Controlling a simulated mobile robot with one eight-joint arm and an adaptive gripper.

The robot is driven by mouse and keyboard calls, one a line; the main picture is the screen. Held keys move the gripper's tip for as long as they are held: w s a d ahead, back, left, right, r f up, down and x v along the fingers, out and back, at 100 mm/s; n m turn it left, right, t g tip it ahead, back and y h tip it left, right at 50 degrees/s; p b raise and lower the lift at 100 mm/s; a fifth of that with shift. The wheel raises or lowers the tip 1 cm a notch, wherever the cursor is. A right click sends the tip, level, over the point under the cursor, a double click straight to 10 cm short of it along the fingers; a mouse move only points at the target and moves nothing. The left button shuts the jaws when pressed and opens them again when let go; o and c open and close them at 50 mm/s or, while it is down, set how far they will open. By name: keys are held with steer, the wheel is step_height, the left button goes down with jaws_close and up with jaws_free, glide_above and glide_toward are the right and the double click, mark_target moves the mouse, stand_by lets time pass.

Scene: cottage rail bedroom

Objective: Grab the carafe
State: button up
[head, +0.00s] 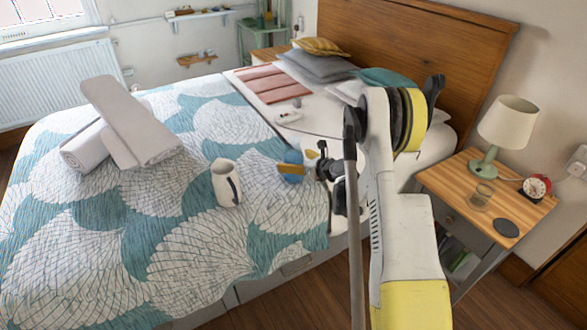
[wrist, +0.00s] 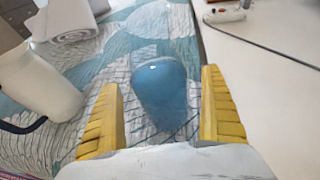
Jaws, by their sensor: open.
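The white jug-like carafe (head: 226,184) with a dark handle stands upright on the patterned bedspread, left of my gripper (head: 290,168) in the head view. In the wrist view the carafe (wrist: 38,85) is at the left, outside the left finger, with its handle toward the lower left. My gripper (wrist: 160,84) is open, its yellow fingers apart. A rounded, glossy blue object (wrist: 160,92) shows between the fingers; the blue object (head: 293,158) is partly hidden by my gripper in the head view. I cannot tell whether the fingers touch it.
Rolled white towels (head: 128,128) lie on the bed, behind and left of the carafe. A small white item (head: 289,117) with a cable lies on the pale sheet (head: 325,105). The nightstand (head: 455,182) at the right holds a lamp (head: 508,122), a glass and a red clock.

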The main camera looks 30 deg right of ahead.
steer(key=shift+w+a+f, duration=0.1)
steer(key=shift+w+f, duration=0.05)
steer(key=shift+w, duration=0.3)
steer(key=c, duration=1.5)
steer(key=shift+r, duration=0.2)
